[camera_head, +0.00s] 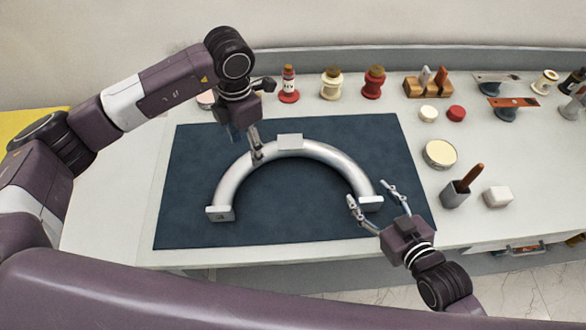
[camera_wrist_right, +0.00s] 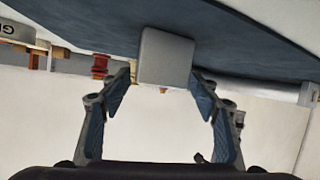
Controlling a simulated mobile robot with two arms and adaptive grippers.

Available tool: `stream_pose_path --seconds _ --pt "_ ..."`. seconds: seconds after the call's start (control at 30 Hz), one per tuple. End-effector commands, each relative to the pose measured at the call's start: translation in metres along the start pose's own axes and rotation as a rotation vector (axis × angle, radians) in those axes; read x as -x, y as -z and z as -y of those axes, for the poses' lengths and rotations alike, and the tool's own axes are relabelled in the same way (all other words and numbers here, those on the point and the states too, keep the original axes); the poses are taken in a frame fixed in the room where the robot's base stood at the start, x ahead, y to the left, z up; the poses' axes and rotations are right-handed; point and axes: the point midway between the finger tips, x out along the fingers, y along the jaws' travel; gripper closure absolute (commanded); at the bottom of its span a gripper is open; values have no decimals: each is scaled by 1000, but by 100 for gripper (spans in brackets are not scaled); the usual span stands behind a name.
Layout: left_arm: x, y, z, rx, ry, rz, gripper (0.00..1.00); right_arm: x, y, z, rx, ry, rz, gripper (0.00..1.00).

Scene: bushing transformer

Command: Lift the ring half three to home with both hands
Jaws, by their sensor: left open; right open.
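The ring half (camera_head: 233,178) is a silver half-circle tube lying on the dark blue mat (camera_head: 290,222), with a flat block at each end and one at its crown. My left gripper (camera_head: 250,143) is open at the upper left of the arc. One finger shows against the tube; I cannot tell if it touches. My right gripper (camera_head: 371,199) is open, its fingers on either side of the right end block (camera_head: 371,203). In the right wrist view, a grey end block (camera_wrist_right: 166,57) appears between and just beyond the open fingers (camera_wrist_right: 161,88).
Bottles and jars, such as the red jar (camera_head: 374,84), stand along the back of the white table. The mat inside the arc is clear.

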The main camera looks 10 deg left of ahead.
Motion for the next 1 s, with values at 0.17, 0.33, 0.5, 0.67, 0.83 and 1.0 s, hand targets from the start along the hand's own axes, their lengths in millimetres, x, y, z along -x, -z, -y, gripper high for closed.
stream_pose_path --seconds 0.17,0.33,0.5,0.67,0.83,1.0 --pt "-10 1 0 1 2 -2 44 -10 1 -1 -1 -2 -3 44" --pt "-36 1 1 1 3 -5 44 -35 1 -1 -1 -2 -3 44" --pt "-60 1 1 0 4 -3 44 -60 1 -1 -2 -1 -2 44" --pt "-74 0 0 1 2 -1 44 -74 1 0 -1 -1 -2 44" --pt "-79 0 0 0 2 -1 44 -79 1 0 0 0 -2 44" --pt "-79 0 0 0 2 -1 44 -78 1 0 -1 0 -2 44"
